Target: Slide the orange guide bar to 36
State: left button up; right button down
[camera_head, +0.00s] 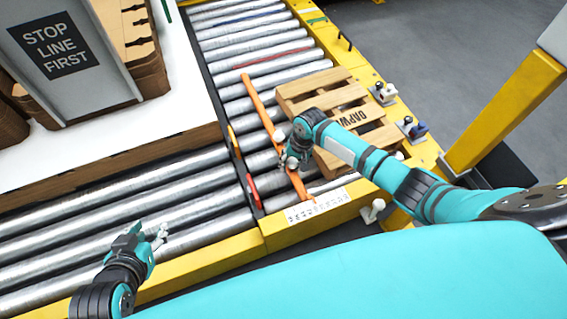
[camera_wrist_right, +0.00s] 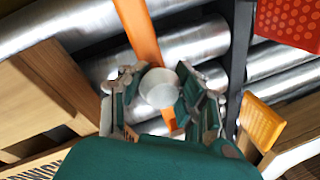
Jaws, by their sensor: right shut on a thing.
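The orange guide bar (camera_head: 259,100) lies across the metal rollers, and its near end reaches the white scale strip (camera_head: 318,206) on the yellow front edge. The scale's numbers are too small to read. My right gripper (camera_head: 291,161) is over the bar's near part. In the right wrist view, my right gripper (camera_wrist_right: 155,92) is shut on a round white knob (camera_wrist_right: 160,88) over the orange bar (camera_wrist_right: 139,30). My left gripper (camera_head: 156,238) is open and empty above the rollers at the lower left, away from the bar.
A wooden pallet (camera_head: 345,85) lies on the rollers just right of the bar, partly behind my right arm. A red stop piece (camera_head: 253,190) and a yellow piece (camera_head: 234,140) stand left of the bar. A yellow post (camera_head: 505,110) rises at the right.

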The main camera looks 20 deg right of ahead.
jog(key=d, duration=0.3)
jog(key=shift+w+d+r+p, duration=0.15)
jog(key=shift+w+d+p, duration=0.1)
jog(key=shift+p, duration=0.15)
pick_arm(q)
jog(key=s+g, duration=0.1)
jog(key=s+a+f+g, duration=0.1)
jog(key=s, duration=0.1)
jog(key=s+f+g, duration=0.1)
jog(key=s, duration=0.1)
jog(key=shift+a+f+y, duration=0.2)
jog(key=shift+a+y, duration=0.1)
jog(key=shift+y, duration=0.1)
pick_arm(e)
jog(key=c, duration=1.1)
grip_release()
jog(key=shift+s, duration=0.15)
jog(key=shift+o, duration=1.3)
jog(key=v, duration=1.2)
jog(key=shift+s+a, duration=0.1)
jog(key=shift+a, duration=0.05)
